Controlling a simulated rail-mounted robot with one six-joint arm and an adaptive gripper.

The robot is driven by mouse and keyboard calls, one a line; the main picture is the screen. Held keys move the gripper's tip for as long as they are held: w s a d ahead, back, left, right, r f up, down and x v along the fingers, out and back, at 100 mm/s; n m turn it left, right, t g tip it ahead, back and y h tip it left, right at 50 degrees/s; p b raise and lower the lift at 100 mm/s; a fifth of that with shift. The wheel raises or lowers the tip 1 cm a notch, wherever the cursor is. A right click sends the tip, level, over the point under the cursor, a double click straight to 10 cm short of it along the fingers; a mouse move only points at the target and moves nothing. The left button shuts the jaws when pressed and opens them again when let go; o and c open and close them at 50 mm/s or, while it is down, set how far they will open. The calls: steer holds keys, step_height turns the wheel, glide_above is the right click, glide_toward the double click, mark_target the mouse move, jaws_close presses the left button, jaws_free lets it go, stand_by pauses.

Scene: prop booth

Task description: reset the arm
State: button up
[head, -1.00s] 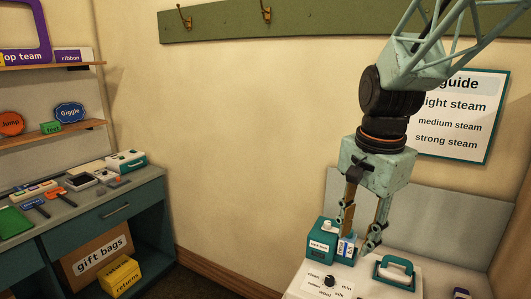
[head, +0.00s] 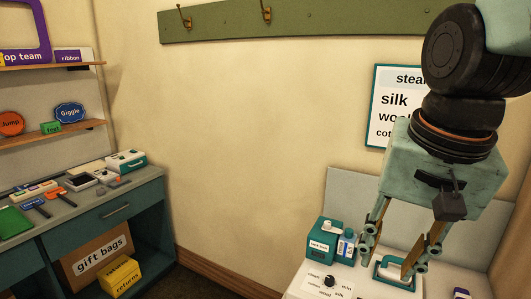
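My gripper (head: 388,265) hangs pointing down at the right of the head view, over the white table top (head: 310,293). Its two fingers are spread apart, with nothing seen held between them. Behind and between the fingers is a teal-and-white handled thing (head: 394,271), partly hidden by them. I cannot tell whether the gripper touches it.
A teal box with a white cap (head: 322,240) and a small blue-and-white bottle (head: 346,243) stand left of my gripper. A dial panel (head: 328,282) is in front. A steam guide sign (head: 394,105) is partly hidden. A cluttered teal desk (head: 110,208) is far left.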

steer(key=s+n+t, duration=0.1)
steer(key=s+n, duration=0.4)
steer(key=s, duration=0.7)
steer(key=shift+r, duration=0.35)
steer(key=shift+c, duration=0.7)
stand_by(0.9)
